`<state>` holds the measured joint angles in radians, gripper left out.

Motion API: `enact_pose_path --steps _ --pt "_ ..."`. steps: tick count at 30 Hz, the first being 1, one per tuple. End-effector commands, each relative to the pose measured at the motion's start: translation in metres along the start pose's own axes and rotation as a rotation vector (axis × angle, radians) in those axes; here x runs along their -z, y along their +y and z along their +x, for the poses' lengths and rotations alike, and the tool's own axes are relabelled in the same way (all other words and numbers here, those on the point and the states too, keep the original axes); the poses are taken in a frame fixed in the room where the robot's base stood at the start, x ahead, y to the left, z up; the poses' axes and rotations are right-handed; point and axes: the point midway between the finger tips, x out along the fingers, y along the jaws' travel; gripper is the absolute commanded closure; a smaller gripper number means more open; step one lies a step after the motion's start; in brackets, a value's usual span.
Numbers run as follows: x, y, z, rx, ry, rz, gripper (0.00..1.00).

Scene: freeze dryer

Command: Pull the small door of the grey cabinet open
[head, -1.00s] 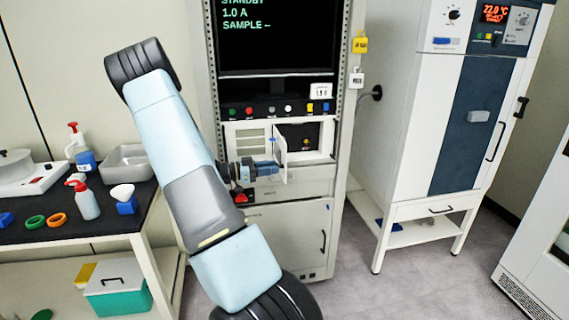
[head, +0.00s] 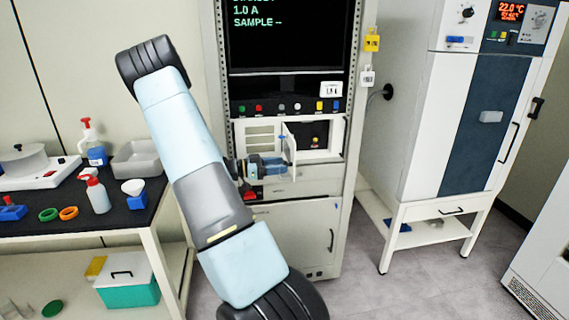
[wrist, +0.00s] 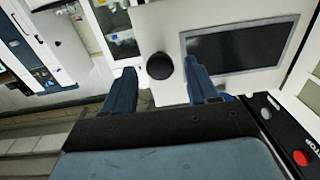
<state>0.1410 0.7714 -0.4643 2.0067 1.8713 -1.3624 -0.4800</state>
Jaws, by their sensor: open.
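The small door (head: 290,144) of the grey cabinet (head: 348,190) stands swung out at a steep angle, seen nearly edge-on in the head view. The dark compartment (head: 318,138) shows to its right. In the wrist view, the pale door face (wrist: 215,16) carries a round black knob (wrist: 160,66) and a dark framed window (wrist: 245,45). My gripper (head: 280,163) is at the left side of the door in the head view. Its blue fingers (wrist: 160,80) are apart, with the knob showing between and just beyond the tips; contact cannot be told.
A button row (head: 290,107) and a dark screen (head: 285,35) sit above the compartment. A bench (head: 120,218) with bottles and a tray stands left. A white-and-blue freeze dryer (head: 425,110) stands right. Open floor (head: 410,290) lies in front of it.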

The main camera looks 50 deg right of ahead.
Motion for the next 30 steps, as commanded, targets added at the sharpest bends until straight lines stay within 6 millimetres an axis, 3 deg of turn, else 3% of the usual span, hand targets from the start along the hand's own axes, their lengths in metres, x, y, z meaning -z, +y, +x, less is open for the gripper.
enact_pose_path --steps 18,24,30 --pt "-0.002 0.0 -0.109 0.003 0.0 0.0 0.42" --pt "-0.001 0.0 -0.128 0.002 0.0 0.0 0.42" --pt "-0.001 0.0 -0.132 0.001 0.001 -0.001 0.42"
